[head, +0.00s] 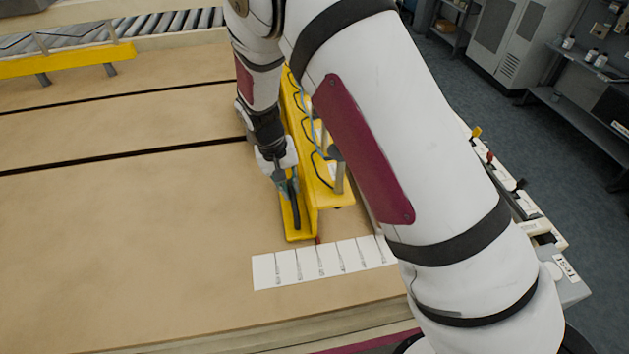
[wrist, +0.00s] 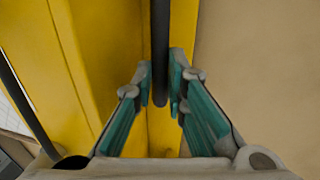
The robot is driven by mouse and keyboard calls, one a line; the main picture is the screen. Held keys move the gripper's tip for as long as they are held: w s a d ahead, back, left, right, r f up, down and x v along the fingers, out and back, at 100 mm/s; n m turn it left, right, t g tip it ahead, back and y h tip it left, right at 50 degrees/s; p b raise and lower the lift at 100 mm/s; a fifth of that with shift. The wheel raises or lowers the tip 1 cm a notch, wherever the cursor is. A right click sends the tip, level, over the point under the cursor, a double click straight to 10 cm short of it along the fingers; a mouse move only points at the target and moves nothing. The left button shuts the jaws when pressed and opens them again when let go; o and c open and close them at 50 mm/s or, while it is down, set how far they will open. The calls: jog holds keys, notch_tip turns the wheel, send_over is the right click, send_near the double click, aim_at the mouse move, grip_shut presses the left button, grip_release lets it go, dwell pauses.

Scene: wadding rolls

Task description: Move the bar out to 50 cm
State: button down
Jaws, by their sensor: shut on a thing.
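The yellow bar (head: 298,232) lies along the right side of the brown table, with its near end close to a white scale strip (head: 300,265) marked in steps. The marks are too small to read. My gripper (head: 288,190) reaches down over the bar near that end. In the wrist view, my gripper (wrist: 172,90) has its teal finger pads on both sides of a black handle (wrist: 160,50) and is shut on it. The yellow bar (wrist: 95,60) fills the left and middle behind the handle. My arm hides part of the scale's right end in the head view.
The brown table top (head: 130,230) is clear to the left, crossed by two dark slots. A yellow rail (head: 65,60) and rollers (head: 110,25) are at the back left. A panel with labelled levers (head: 520,200) runs along the right edge.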

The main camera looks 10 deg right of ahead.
jog(key=shift+a, duration=0.45)
jog(key=c, duration=1.9)
grip_release()
notch_tip(320, 180, up, 12)
jog(key=a, duration=0.2)
jog(key=shift+a, duration=0.15)
jog(key=shift+f, duration=0.1)
